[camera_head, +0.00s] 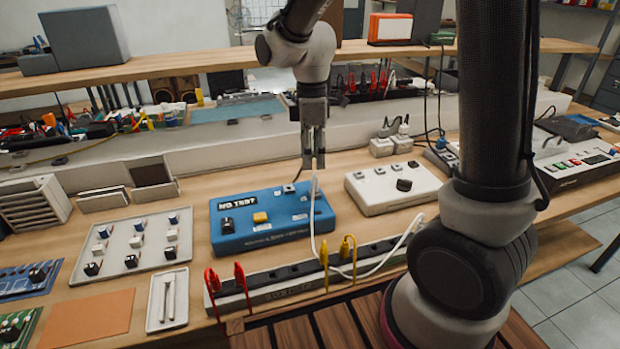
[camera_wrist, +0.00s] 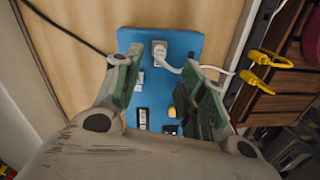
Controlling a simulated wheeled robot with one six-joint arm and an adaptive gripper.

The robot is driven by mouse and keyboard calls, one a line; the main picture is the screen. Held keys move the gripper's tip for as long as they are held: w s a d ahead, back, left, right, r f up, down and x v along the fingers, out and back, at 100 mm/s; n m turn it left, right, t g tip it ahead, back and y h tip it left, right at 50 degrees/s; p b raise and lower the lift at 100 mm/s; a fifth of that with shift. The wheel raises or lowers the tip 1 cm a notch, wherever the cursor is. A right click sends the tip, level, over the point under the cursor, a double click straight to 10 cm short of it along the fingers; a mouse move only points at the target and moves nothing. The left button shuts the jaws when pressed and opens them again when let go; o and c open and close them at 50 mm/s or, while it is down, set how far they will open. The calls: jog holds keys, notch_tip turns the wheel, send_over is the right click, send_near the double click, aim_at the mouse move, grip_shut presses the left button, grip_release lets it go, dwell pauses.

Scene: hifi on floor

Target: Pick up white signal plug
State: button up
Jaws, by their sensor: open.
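The white signal plug (camera_wrist: 160,51) stands at one end of the blue test box (camera_wrist: 184,42) in the wrist view, with its white cable running off to the right. In the head view the white plug (camera_head: 315,186) shows as a small upright piece at the right end of the blue box (camera_head: 250,236). Its cable (camera_head: 312,225) hangs down the front of the box. My gripper (camera_head: 314,164) points down just above the plug, apart from it as far as I can tell. In the wrist view my gripper (camera_wrist: 157,65) is open and empty, its fingers on either side of the plug.
A white switch box (camera_head: 375,205) stands to the right of the blue box. A long strip (camera_head: 300,292) with red and yellow leads (camera_head: 346,250) lies in front. A tray of small switches (camera_head: 150,257) is at left. A shelf (camera_head: 160,66) runs behind, above the bench.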

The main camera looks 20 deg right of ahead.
aim_at(315, 180)
jog(key=f+n, duration=0.1)
jog(key=f, duration=0.3)
jog(key=f+n, duration=0.1)
jog(key=f, duration=0.2)
jog(key=shift+s+d+f, duration=0.2)
jog(key=shift+f, duration=0.2)
grip_shut()
